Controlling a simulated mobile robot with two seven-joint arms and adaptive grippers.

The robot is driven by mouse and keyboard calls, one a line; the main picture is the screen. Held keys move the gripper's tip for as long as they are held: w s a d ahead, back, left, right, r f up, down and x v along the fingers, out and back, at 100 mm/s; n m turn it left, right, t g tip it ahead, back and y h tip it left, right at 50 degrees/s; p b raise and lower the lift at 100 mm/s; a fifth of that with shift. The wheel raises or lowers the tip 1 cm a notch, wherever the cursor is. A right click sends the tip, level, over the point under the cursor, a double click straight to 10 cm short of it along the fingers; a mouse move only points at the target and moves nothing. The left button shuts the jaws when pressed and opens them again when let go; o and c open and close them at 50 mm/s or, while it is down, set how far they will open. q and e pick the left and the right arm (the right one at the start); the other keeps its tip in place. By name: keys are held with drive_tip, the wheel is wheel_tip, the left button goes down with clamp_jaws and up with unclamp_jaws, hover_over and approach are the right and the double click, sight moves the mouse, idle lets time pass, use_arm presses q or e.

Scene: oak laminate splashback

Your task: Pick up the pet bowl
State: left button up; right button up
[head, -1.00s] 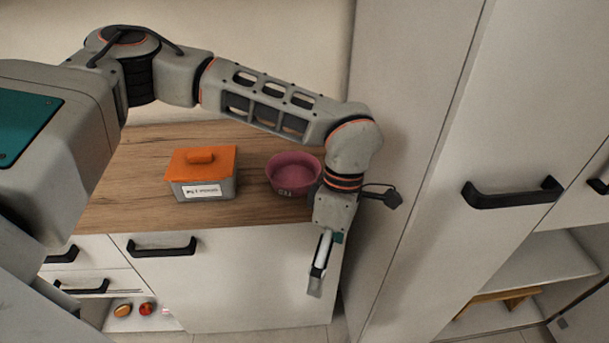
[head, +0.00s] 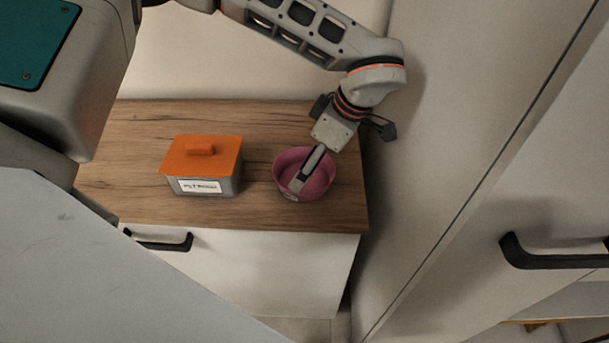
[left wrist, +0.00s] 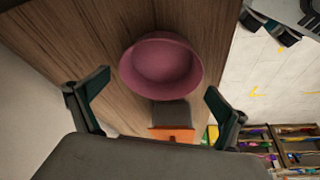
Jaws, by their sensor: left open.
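The pink pet bowl (head: 318,184) stands upright on the wooden counter, right of an orange-lidded box. My left gripper (head: 298,183) comes in from above and overlaps the bowl in the head view; whether it touches the bowl is unclear. The gripper is open. My right gripper is not seen.
The grey box with an orange lid (head: 203,157) and a label stands left of the bowl. The wooden counter (head: 262,212) has free room in front. A tall white cabinet (head: 440,130) rises close at the right.

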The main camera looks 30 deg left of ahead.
sight(285, 166)
use_arm(q)
drive_tip(key=x, duration=0.4)
drive_tip(key=shift+s+a+f, duration=0.1)
drive_tip(key=shift+f, duration=0.25)
drive_tip(key=c, duration=1)
drive_tip(key=shift+r, duration=0.15)
